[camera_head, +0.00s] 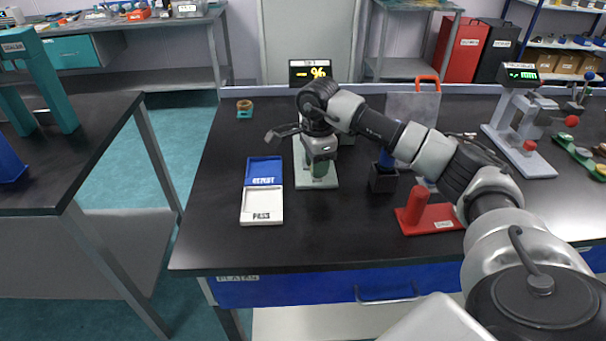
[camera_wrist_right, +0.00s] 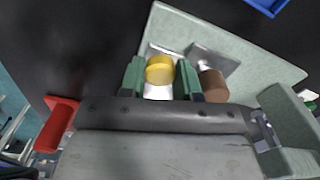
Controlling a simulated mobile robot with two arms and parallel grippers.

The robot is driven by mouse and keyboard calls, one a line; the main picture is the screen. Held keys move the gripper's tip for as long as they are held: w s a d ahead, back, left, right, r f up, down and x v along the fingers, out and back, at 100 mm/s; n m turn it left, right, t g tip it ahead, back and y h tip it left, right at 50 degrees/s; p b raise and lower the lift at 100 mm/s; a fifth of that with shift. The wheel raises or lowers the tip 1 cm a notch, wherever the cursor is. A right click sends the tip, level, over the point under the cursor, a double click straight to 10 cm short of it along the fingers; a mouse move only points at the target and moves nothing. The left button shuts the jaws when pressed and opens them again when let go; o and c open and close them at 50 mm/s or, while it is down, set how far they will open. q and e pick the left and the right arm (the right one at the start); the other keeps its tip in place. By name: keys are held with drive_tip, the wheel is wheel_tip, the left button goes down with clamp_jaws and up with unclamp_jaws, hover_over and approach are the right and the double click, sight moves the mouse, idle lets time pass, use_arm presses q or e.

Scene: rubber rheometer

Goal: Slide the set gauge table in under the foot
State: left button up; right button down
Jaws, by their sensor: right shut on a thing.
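The pale green set gauge (camera_head: 317,183) stands on the black bench below a display reading "- %" (camera_head: 310,72). Its base also shows in the right wrist view (camera_wrist_right: 255,50). My right gripper (camera_head: 320,170) reaches down over it. In the wrist view my right gripper (camera_wrist_right: 160,76), with green fingers, is shut on a short yellow cylinder, seemingly a knob (camera_wrist_right: 159,70). A brown cylinder (camera_wrist_right: 213,86) stands just right of the fingers, by a grey metal plate (camera_wrist_right: 214,60). I cannot make out the foot; my arm hides much of the gauge. My left gripper is out of view.
A blue and white tray (camera_head: 262,220) lies left of the gauge. A dark block (camera_head: 383,182) and a red stand (camera_head: 432,217) are at right, the stand below my right arm. A second gauge (camera_head: 525,150) is far right. The bench's front left is clear.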

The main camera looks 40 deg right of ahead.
drive_tip(key=shift+w+d, duration=0.15)
drive_tip(key=shift+w, duration=0.5)
drive_tip(key=shift+w+d, duration=0.2)
drive_tip(key=shift+d, duration=0.05)
drive_tip(key=shift+w+d, duration=0.15)
drive_tip(key=shift+d, duration=0.1)
drive_tip(key=shift+w, duration=0.2)
drive_tip(key=shift+w+d, duration=0.1)
drive_tip(key=c, duration=1.1)
unclamp_jaws()
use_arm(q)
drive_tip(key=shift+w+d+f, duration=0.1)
use_arm(e)
drive_tip(key=shift+o, duration=0.2)
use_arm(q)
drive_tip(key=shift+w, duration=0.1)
